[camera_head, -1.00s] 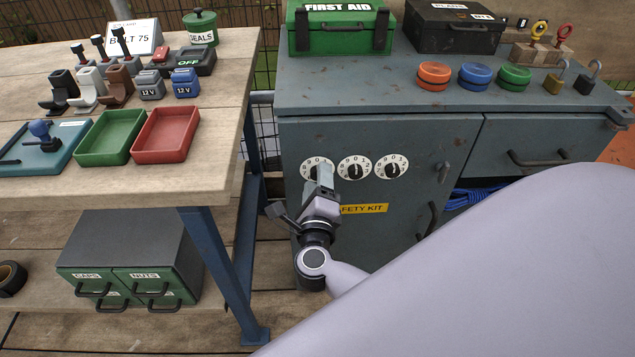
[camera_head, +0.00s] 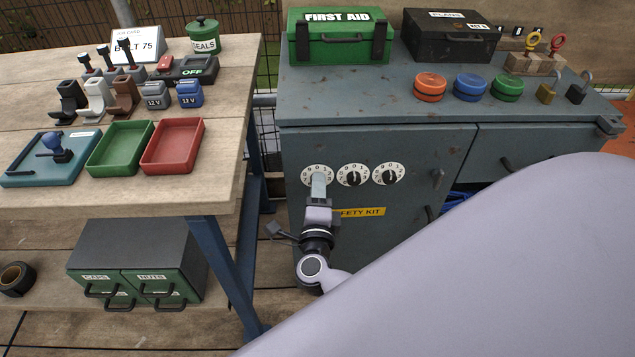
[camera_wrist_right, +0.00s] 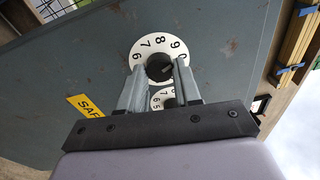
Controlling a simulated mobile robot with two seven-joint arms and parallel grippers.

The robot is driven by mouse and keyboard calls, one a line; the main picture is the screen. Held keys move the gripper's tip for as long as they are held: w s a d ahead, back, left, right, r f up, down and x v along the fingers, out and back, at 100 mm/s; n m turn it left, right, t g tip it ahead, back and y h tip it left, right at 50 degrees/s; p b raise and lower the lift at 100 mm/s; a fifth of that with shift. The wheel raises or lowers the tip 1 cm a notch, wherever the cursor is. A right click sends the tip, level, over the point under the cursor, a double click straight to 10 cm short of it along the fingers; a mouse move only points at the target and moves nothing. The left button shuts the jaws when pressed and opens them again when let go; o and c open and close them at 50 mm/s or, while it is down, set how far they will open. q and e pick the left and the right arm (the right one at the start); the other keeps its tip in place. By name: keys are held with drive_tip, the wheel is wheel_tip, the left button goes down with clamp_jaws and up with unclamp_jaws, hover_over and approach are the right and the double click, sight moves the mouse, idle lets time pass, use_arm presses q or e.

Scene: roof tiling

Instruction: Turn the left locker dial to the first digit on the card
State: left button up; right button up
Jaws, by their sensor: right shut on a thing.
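The left locker dial (camera_head: 308,172) is a white disc with black digits on the grey locker door, partly hidden behind my right gripper (camera_head: 318,185). In the right wrist view, the same dial (camera_wrist_right: 148,46) shows digits around a dark knob (camera_wrist_right: 159,68). My right gripper's two fingers (camera_wrist_right: 161,72) are shut on that knob from both sides. Two more dials, the middle (camera_head: 354,174) and right (camera_head: 388,173), sit beside it. The card (camera_head: 140,45) stands at the back of the wooden bench and reads BOLT 75. My left gripper is out of view.
A yellow SAFETY KIT label (camera_head: 362,212) is below the dials. The wooden bench (camera_head: 222,130) with trays and its blue leg (camera_head: 225,265) stands left of the locker. The locker top (camera_head: 350,95) carries boxes, coloured round tins and padlocks. My right arm covers the lower right.

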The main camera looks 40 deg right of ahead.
drive_tip(key=n+p, duration=0.1)
drive_tip(key=n, duration=0.1)
drive_tip(key=shift+n, duration=0.3)
drive_tip(key=shift+p, duration=0.35)
drive_tip(key=shift+f, duration=0.1)
drive_tip(key=o, duration=1)
drive_tip(key=shift+o, duration=0.2)
drive_tip(key=shift+s+a, duration=0.1)
drive_tip(key=shift+s, duration=0.05)
